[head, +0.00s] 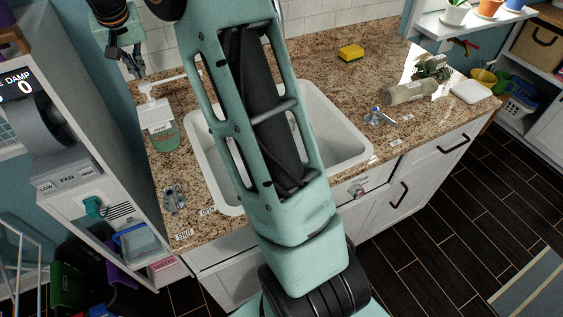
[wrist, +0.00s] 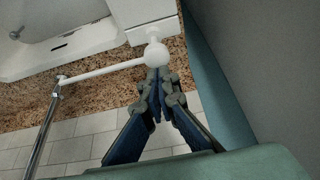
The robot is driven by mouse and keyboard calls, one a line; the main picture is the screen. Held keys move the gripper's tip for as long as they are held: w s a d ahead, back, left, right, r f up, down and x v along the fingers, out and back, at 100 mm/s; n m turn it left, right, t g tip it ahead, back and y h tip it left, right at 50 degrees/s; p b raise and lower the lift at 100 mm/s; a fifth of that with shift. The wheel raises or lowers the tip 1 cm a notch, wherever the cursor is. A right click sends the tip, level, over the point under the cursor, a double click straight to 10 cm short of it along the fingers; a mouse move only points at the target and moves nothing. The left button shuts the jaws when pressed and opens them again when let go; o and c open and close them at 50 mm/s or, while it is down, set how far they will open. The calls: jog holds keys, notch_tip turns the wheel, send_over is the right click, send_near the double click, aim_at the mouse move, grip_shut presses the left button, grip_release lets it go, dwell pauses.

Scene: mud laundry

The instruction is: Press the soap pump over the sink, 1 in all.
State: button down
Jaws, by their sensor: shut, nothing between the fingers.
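The soap pump (head: 160,128) stands upright on the counter left of the sink, a green bottle with a white label and white top. Its long thin white spout reaches right toward the sink. In the wrist view its round white head (wrist: 157,54) and spout (wrist: 105,69) show. My gripper (head: 138,75) is shut and empty, its fingertips close by the pump head; they also show in the wrist view (wrist: 156,78). I cannot tell whether they touch it. The white sink (head: 337,130) is partly hidden behind my arm; its rim shows in the wrist view (wrist: 75,42).
Granite counter (head: 305,62) surrounds the sink. A shelf unit (head: 75,150) stands close on the left. A tiled wall is behind.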

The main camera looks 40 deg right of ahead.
jog(key=shift+r+p, duration=1.95)
jog(key=shift+r, duration=0.85)
